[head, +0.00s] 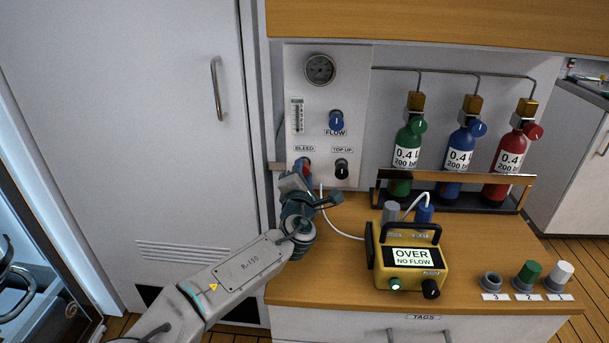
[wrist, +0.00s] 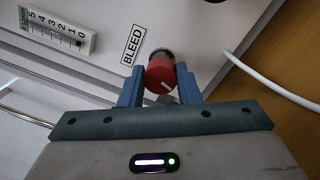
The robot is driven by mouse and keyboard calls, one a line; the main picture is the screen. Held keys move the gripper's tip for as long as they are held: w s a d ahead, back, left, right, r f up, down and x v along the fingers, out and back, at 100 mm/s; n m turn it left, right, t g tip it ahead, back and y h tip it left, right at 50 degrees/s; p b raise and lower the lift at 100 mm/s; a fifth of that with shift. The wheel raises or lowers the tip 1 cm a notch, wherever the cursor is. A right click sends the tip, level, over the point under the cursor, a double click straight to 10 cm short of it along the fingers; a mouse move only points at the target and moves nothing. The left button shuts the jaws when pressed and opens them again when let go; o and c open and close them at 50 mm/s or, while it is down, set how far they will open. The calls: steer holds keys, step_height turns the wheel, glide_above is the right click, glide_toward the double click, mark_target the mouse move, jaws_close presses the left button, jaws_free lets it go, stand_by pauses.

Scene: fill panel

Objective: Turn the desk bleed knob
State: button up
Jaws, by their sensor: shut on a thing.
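The bleed knob is red with a white mark and sits on the white panel below the BLEED label; in the wrist view the knob (wrist: 161,76) is between my fingers. My gripper (wrist: 160,84) is shut on it, one blue finger on each side. In the head view my gripper (head: 301,171) reaches the panel's lower left, and the knob is mostly hidden by it. The panel (head: 353,100) also carries a gauge (head: 320,69), a blue FLOW knob (head: 336,120) and a black TOP UP knob (head: 341,168).
A yellow meter (head: 411,262) reading OVER NO FLOW stands on the wooden desk (head: 335,275). Green, blue and red cylinders (head: 459,150) stand behind a rail at the right. A white tube (head: 340,229) runs near my gripper. Small caps (head: 527,275) sit at the front right.

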steer(key=m, duration=0.3)
steer(key=shift+m, duration=0.4)
steer(key=m, duration=0.4)
steer(key=shift+h, duration=0.3)
steer(key=m, duration=0.6)
steer(key=shift+m+h, duration=0.3)
steer(key=shift+f, duration=0.1)
steer(key=o, duration=1)
